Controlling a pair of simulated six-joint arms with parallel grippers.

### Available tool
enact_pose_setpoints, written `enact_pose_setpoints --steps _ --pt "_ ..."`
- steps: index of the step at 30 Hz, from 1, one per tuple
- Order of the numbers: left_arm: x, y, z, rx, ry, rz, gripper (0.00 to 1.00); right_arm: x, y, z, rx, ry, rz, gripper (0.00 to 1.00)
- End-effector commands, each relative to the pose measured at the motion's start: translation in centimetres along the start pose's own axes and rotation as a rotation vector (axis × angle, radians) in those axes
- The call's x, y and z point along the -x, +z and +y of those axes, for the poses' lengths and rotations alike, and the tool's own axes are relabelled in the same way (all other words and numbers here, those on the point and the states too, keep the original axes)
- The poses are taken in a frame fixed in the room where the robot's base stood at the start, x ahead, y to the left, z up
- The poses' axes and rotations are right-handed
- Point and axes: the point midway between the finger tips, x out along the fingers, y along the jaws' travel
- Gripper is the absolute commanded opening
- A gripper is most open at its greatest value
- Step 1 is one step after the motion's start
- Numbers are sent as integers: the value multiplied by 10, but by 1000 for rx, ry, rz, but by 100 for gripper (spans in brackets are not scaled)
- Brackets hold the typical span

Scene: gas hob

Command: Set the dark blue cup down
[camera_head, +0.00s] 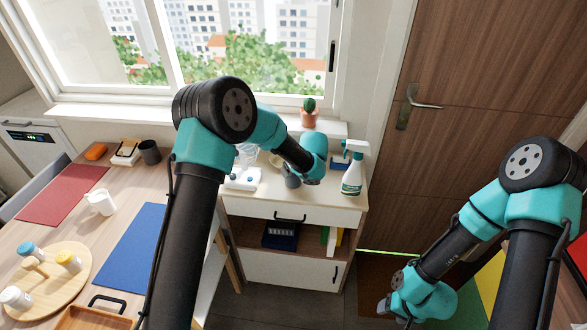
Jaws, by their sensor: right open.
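A dark blue-grey cup (292,181) is at the top of the white cabinet (290,211), close beside the wrist of my left arm. I cannot tell whether it rests on the cabinet top or is held. The fingers of my left gripper are hidden behind the wrist, so their state does not show. My right gripper (385,308) is open and empty, low over the floor at the lower right, far from the cup.
A spray bottle (352,174) stands at the cabinet's right edge, and a potted cactus (309,113) on the sill behind. The table at left holds a dark grey cup (150,152), a white mug (101,202), a red mat (62,194), a blue mat (130,250) and a round board (75,283).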

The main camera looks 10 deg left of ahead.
Motion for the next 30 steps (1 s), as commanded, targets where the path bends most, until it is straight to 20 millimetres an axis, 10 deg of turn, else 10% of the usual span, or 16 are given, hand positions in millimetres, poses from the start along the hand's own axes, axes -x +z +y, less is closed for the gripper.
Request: enact_pose_setpoints --steps 12,13,18,30 --pt "-4 -2 0 0 -1 -1 40 0 0 0 0 0 0 59" --pt "-4 -3 0 0 -1 -1 68 0 0 0 0 0 0 59" --pt "-4 -2 0 0 -1 -1 85 0 0 0 0 0 0 59" --pt "-2 -1 0 1 -1 -1 93 0 0 0 0 0 0 59"
